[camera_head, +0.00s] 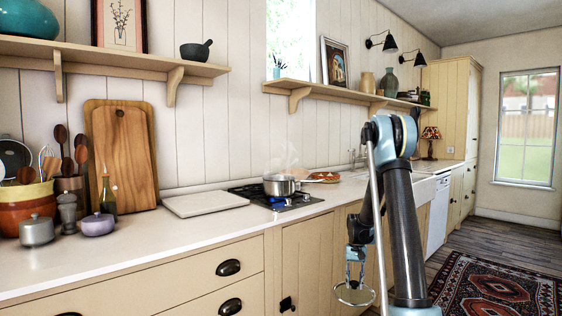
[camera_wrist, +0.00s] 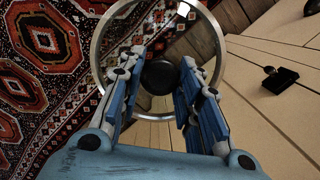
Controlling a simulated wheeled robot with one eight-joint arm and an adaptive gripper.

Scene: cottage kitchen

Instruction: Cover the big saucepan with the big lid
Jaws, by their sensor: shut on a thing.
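A steel saucepan (camera_head: 280,185) stands uncovered on the gas hob, with steam rising above it. My gripper (camera_head: 355,280) hangs low in front of the cabinets, to the right of the saucepan in the picture and below the counter top. It is shut on the dark knob of a round glass lid with a metal rim (camera_head: 355,299). In the wrist view, the lid's rim (camera_wrist: 96,62) shows as a wide ring beyond the fingers, and its black knob (camera_wrist: 160,77) sits between them. The floor shows through the glass.
The hob (camera_head: 290,204) has a blue flame at its front. A white board (camera_head: 205,203), small lidded pots (camera_head: 37,231) and utensils are to the left. A shelf (camera_head: 335,97) runs above; a patterned rug (camera_head: 495,290) lies at right.

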